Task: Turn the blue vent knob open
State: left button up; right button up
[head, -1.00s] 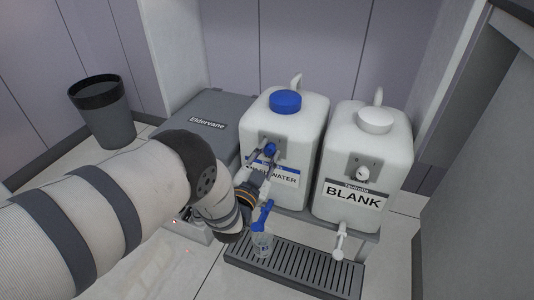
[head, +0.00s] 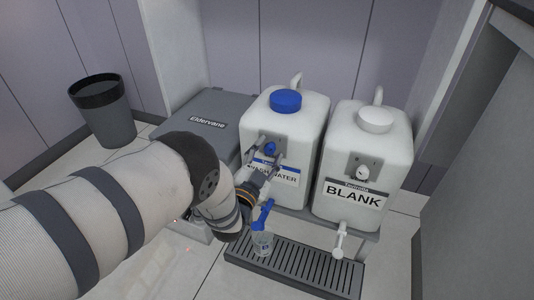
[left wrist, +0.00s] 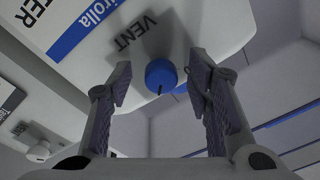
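The blue vent knob (head: 270,149) sits on a grey plate on the front of the left white container (head: 314,112), which has a blue cap. In the left wrist view the knob (left wrist: 161,75) is beside the word VENT, with a dark pointer mark at its lower edge. My left gripper (head: 270,148) has its fingers spread around the knob. In the left wrist view the open fingers (left wrist: 159,80) stand on either side of it, with a visible gap on the left and a smaller one on the right. My right gripper is not in view.
A second white container marked BLANK (head: 350,197) stands close on the right with its own white knob (head: 362,172). Below are a blue tap (head: 263,214), a clear cup (head: 262,243) and a slatted drip tray (head: 300,272). A grey box (head: 190,112) stands left.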

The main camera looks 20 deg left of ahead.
pick_arm(q)
jog(key=s, duration=1.2)
jog(key=shift+a+f, duration=0.2)
jog(key=shift+f, duration=0.25)
